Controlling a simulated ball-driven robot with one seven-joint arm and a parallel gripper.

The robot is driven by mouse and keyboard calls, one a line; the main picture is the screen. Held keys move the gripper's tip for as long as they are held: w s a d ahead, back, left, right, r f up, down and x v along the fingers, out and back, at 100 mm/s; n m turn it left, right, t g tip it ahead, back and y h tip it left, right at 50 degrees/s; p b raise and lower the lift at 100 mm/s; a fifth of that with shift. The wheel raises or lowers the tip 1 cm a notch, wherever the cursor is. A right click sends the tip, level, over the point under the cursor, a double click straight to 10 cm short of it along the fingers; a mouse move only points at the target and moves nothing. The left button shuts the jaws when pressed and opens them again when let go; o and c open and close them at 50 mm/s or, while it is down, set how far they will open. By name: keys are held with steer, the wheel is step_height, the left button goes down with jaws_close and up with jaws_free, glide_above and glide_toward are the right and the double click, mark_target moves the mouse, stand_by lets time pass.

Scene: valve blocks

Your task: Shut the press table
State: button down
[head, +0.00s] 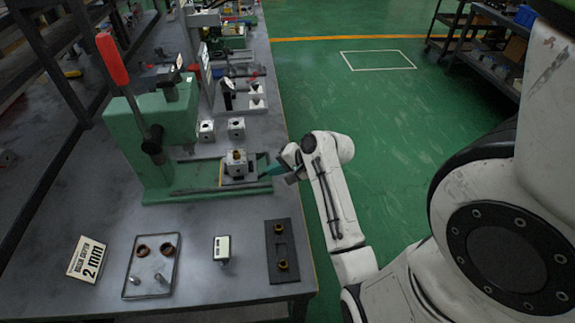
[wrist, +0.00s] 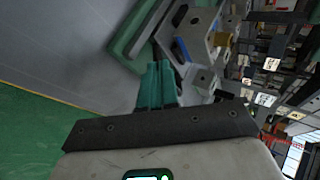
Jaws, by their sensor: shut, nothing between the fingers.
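The green press (head: 160,125) with its red-handled lever (head: 112,58) stands on the left side of the workbench. Its press table (head: 245,183) sticks out to the right at the base, towards the bench's right edge. A silver valve block (head: 236,168) with a brass-coloured piece on top sits on the table. My gripper (head: 266,168) is at the right end of the press table, close to it; I cannot tell if it touches. In the wrist view its teal fingers (wrist: 157,84) are together and empty, pointing at the metal and green parts of the press.
Two more blocks (head: 236,127) stand behind the table. In front lie a 2 mm card (head: 88,258), a tray (head: 128,290) with rings and pins, a small white-faced device (head: 222,248) and a dark plate (head: 279,239). Green floor (head: 375,115) is clear on the right.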

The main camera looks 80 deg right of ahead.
mark_target(233, 184)
steer(key=w+a+p, duration=0.1)
steer(key=w, duration=0.3)
steer(key=w+a+p, duration=0.1)
steer(key=w+a, duration=0.1)
steer(key=w, duration=0.2)
steer(key=w+a+p, duration=0.1)
steer(key=w+a, duration=0.1)
steer(key=w, duration=0.1)
steer(key=shift+w, duration=0.4)
